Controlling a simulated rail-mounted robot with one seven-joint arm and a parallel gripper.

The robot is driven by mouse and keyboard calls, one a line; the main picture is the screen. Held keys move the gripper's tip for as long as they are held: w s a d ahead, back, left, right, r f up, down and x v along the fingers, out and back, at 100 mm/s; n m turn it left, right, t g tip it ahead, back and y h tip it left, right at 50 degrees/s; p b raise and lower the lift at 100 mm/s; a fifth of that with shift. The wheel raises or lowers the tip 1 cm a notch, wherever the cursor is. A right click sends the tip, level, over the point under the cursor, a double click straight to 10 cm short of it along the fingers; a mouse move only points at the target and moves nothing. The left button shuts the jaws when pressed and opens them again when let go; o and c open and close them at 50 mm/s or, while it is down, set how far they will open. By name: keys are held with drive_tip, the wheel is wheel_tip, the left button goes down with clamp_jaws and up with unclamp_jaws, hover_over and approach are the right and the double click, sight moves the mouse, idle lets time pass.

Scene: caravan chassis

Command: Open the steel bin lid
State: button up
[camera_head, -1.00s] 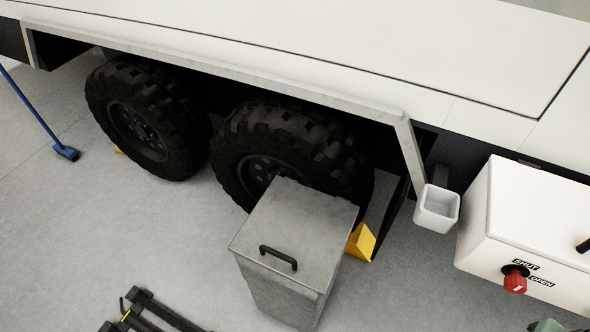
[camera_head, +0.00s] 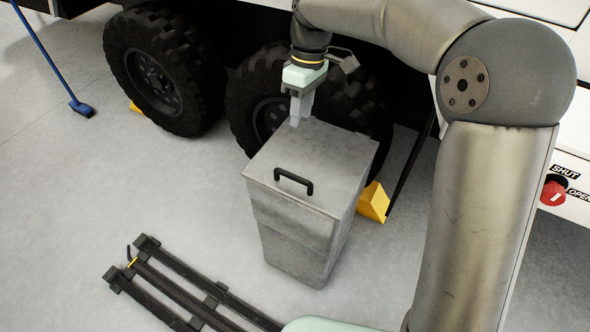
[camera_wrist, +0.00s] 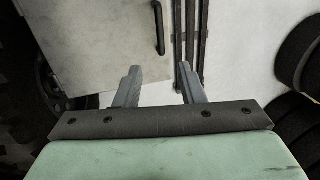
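The steel bin (camera_head: 300,235) is a grey metal box standing upright on the floor in front of the wheels. Its flat lid (camera_head: 335,155) is closed, with a black bar handle (camera_head: 293,181) near the front edge. My gripper (camera_head: 295,122) points down over the back part of the lid, away from the handle. In the wrist view the two fingers of my gripper (camera_wrist: 159,76) are apart with nothing between them. The lid (camera_wrist: 95,40) fills the upper left there, and the handle (camera_wrist: 158,28) is at the top, ahead of the fingers.
Two large black tyres (camera_head: 155,75) stand behind the bin under the white chassis. A yellow wedge (camera_head: 373,202) is right of the bin. A black rail frame (camera_head: 185,285) lies on the floor in front. A red knob (camera_head: 553,192) is far right.

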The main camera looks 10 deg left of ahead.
sight(294, 175)
drive_tip(key=s+f, duration=0.1)
drive_tip(key=f, duration=0.4)
drive_tip(key=s+f+b, duration=0.1)
drive_tip(key=f, duration=0.5)
drive_tip(key=s+a+f+b, duration=0.1)
drive_tip(key=f, duration=0.4)
drive_tip(key=shift+s+f, duration=0.1)
drive_tip(key=shift+f, duration=0.25)
clamp_jaws()
drive_tip(key=shift+r, duration=0.1)
